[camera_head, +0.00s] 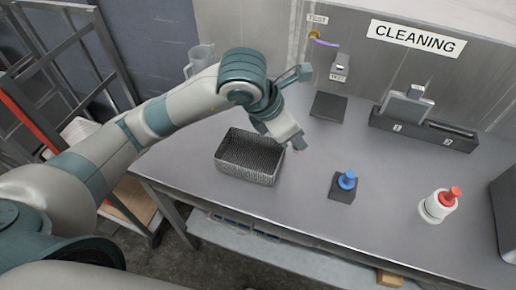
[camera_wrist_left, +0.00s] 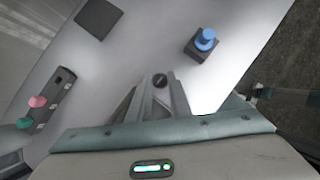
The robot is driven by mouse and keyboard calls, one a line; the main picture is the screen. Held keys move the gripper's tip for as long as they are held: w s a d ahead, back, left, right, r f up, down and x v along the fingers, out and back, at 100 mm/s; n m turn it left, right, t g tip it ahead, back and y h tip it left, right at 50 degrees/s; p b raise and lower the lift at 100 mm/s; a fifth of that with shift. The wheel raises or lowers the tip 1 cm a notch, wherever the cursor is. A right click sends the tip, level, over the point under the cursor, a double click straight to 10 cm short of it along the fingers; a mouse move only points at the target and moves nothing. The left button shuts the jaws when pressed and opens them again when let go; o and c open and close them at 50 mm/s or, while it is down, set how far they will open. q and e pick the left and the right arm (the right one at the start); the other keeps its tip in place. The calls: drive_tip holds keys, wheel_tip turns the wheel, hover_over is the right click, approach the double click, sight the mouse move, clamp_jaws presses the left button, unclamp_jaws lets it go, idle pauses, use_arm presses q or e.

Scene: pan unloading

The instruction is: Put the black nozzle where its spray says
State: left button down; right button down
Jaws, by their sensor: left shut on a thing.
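My left gripper (camera_head: 297,143) is over the table, just beyond the right rim of the mesh basket (camera_head: 232,165). In the left wrist view its fingers (camera_wrist_left: 158,92) are shut on a small dark round piece (camera_wrist_left: 160,80), which looks like the black nozzle. The head view hides that piece. A blue nozzle (camera_head: 347,180) stands on a dark square block (camera_head: 342,194); it also shows in the left wrist view (camera_wrist_left: 206,40). A red nozzle (camera_head: 453,193) sits on a white round base (camera_head: 434,208) at the right. My right gripper is out of view.
A dark flat pad (camera_head: 328,106) lies behind the gripper. A dark holder marked 1 and 2 (camera_head: 455,140) stands at the back under the CLEANING sign (camera_head: 416,39).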

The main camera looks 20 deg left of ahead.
use_arm(q)
drive_tip(key=a+f+p, duration=0.2)
drive_tip(key=a+f, duration=0.3)
drive_tip(key=a, duration=0.3)
drive_tip(key=shift+a+p, duration=0.2)
drive_tip(key=shift+p, duration=0.2)
drive_tip(key=shift+s+f, duration=0.1)
wheel_tip(320, 180, down, 3)
drive_tip(key=shift+r+p, duration=0.2)
drive_tip(key=shift+p, duration=0.75)
drive_tip(key=shift+f, duration=0.5)
drive_tip(key=shift+f, duration=0.1)
